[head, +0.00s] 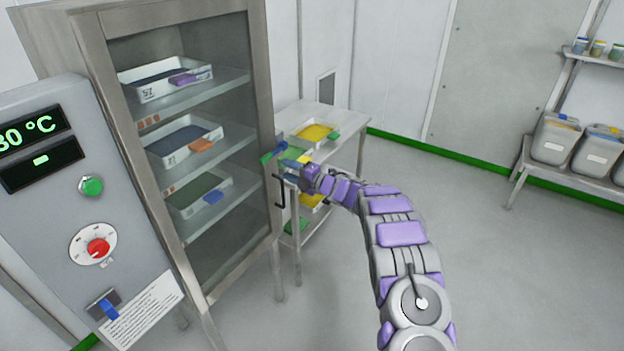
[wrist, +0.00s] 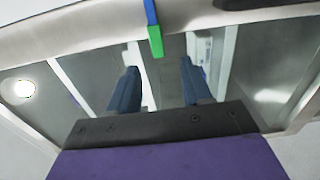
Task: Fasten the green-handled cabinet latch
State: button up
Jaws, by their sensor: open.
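The cabinet (head: 262,95) is a steel-framed unit with a glass front, standing at the left. Its latch handle (head: 267,157) is green with a blue part, at the right side of the door frame about mid-height. In the wrist view the green handle end (wrist: 155,42) hangs below a blue bar, above and between my fingers in the picture. My gripper (head: 288,165) is open and empty, close to the latch on its right. Its two dark blue fingers (wrist: 160,82) are spread apart. I cannot tell whether either finger touches the handle.
A black door handle (head: 281,191) sits just below the latch. A steel trolley (head: 345,121) with yellow and green trays stands behind my gripper. A control panel (head: 60,190) is at the left. Shelves with grey bins (head: 556,140) stand far right. The floor between is clear.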

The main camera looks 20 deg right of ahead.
jog(key=p+v, duration=0.1)
jog(key=v, duration=0.8)
jog(key=shift+w, duration=0.1)
